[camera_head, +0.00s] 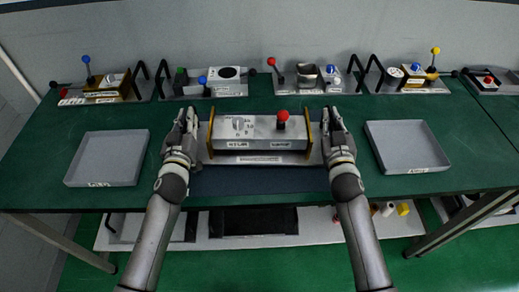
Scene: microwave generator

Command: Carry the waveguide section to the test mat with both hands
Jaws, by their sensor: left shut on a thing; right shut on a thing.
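The waveguide section (258,130) is a grey box with brass-coloured end plates, a dial and a red-knobbed lever on a pale base plate. It sits level in the middle of the head view, between my two grippers. My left gripper (187,122) is shut on its left end, and my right gripper (332,121) is shut on its right end. The gripped parts are mostly hidden by the fingers. The dark blue test mat (258,182) shows below and in front of the section at the table's front edge. I cannot tell whether the section touches it.
Grey trays stand on the green table (110,118) at left (107,160) and right (407,148). Several panels with coloured levers and black handles line the back, including one with a blue lever (105,87) and one with a yellow lever (415,78). A lower shelf (318,225) holds small items.

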